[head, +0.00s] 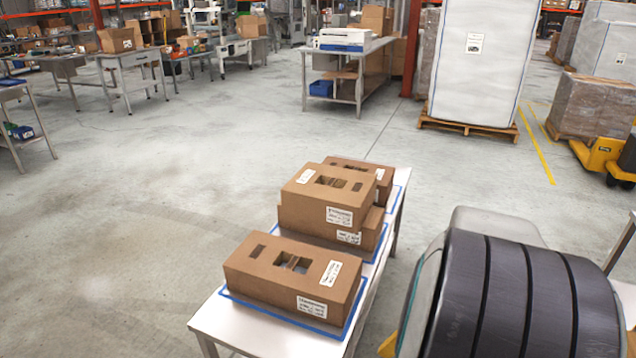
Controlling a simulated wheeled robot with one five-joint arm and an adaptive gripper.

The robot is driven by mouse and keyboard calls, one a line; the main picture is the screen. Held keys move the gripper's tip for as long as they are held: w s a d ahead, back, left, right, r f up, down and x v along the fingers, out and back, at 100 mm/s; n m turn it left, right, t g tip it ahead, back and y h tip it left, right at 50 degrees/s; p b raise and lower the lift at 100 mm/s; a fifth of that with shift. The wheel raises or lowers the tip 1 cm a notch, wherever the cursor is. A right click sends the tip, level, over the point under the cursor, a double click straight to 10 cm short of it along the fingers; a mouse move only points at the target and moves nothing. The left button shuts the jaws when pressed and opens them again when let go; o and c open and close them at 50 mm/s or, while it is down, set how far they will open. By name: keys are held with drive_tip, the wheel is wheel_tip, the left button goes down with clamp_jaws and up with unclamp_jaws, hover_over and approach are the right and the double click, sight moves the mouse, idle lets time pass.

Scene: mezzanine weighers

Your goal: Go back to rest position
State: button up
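A narrow white table (225,322) stands in the lower middle of the head view. On it, a cardboard box (250,272) with cut-out openings and white labels sits at the near end, within a blue outline. Behind it, another cardboard box (300,205) rests on top of a lower box (370,232). A further box (384,184) shows partly behind these. A large dark ribbed part of my own arm fills the lower right and hides what lies behind it. My gripper is not in view, so its state is not shown.
A wide stretch of bare concrete floor (120,220) lies left of the table. A metal workbench (345,72) stands farther back. A tall wrapped load (478,65) on a wooden pallet (465,127) and a yellow pallet truck (598,155) are at the right.

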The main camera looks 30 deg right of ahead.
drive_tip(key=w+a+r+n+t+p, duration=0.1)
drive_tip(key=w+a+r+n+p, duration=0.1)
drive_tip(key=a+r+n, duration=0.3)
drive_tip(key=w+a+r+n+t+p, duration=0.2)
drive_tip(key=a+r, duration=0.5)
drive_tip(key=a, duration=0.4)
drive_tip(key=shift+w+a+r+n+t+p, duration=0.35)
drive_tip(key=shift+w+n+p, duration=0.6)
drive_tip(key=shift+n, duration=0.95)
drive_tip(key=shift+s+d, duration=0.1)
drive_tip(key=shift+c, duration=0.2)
